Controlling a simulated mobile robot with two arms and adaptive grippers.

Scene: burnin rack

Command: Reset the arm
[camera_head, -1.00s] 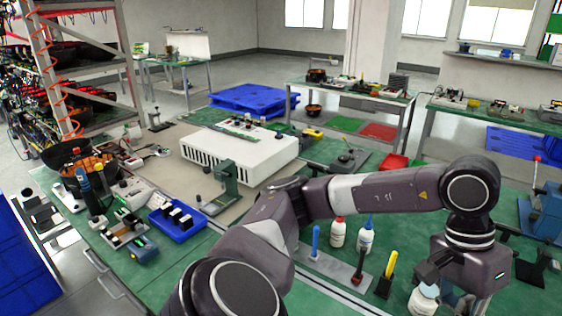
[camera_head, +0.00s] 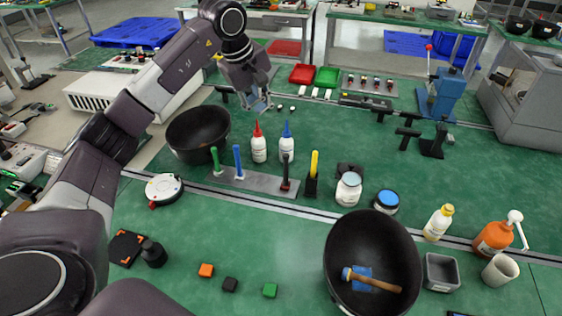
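My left arm comes in from the left, bent up at the elbow. Its gripper (camera_head: 258,104) hangs over the green workbench (camera_head: 230,270), pointing down. Its fingers look apart with nothing between them. It is above and behind the red-capped white bottle (camera_head: 259,146) and the blue-capped white bottle (camera_head: 287,146), and appears clear of both. My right gripper is not in view.
A black bowl (camera_head: 195,130) stands beneath the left forearm. A tool rack (camera_head: 255,181) holds upright coloured handles. A second black bowl (camera_head: 345,240) contains a hammer (camera_head: 371,281). Small blocks (camera_head: 206,270) lie in front. Bottles and cups crowd the right.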

